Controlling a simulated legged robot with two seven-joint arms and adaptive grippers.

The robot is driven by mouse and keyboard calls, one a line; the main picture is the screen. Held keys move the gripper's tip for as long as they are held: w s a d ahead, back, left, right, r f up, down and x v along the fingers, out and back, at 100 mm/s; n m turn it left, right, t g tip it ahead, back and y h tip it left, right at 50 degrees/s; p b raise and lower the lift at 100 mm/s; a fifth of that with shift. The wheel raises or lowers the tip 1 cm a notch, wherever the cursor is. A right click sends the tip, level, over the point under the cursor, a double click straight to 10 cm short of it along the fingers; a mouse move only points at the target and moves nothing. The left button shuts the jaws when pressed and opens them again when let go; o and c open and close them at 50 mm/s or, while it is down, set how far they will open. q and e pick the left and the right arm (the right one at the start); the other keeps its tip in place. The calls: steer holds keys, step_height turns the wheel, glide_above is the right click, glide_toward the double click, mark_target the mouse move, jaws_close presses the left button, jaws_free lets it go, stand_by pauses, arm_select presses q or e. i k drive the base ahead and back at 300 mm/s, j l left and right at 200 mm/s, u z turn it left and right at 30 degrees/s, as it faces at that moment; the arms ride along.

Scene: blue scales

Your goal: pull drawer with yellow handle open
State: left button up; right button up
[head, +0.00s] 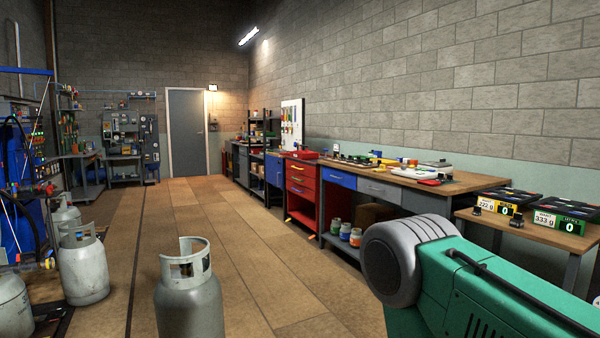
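A red cabinet with drawers (300,178) stands along the right wall, in the middle distance. Its drawer fronts carry thin yellowish handles, too small here to tell apart clearly. To its right, a workbench has a blue drawer front (339,179) and a grey drawer front (384,190), both looking shut. Neither of my grippers shows in the head view.
Grey gas cylinders (190,300) stand in the near foreground and at the left (84,268). A large green and grey body fills the lower right. A small table (490,222) holds scales. Open floor (250,260) leads to the cabinet.

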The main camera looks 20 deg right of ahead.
mark_target(310, 171)
steer(key=i+l+z, duration=0.15)
steer(key=i+z, duration=0.55)
steer(key=i, duration=0.2)
steer(key=i+l, duration=0.15)
steer(key=i, duration=0.5)
steer(key=i+l, duration=0.2)
steer(key=i, duration=0.45)
steer(key=i+l, duration=0.15)
steer(key=i, duration=0.45)
steer(key=i+l+z, duration=0.1)
steer(key=i, duration=0.55)
steer(key=i+j+u, duration=0.15)
steer(key=i+u, duration=0.15)
steer(key=i, duration=0.4)
steer(key=i+u, duration=0.3)
steer(key=i, duration=0.4)
steer(key=i+l+u, duration=0.15)
steer(key=i+u, duration=0.15)
steer(key=i, duration=0.35)
steer(key=i+j+z, duration=0.15)
steer(key=i+z, duration=0.2)
steer(key=i, duration=0.25)
steer(key=i+j+z, duration=0.35)
steer(key=i, duration=0.25)
steer(key=i+j+z, duration=0.35)
steer(key=i+j, duration=0.15)
steer(key=i, duration=0.05)
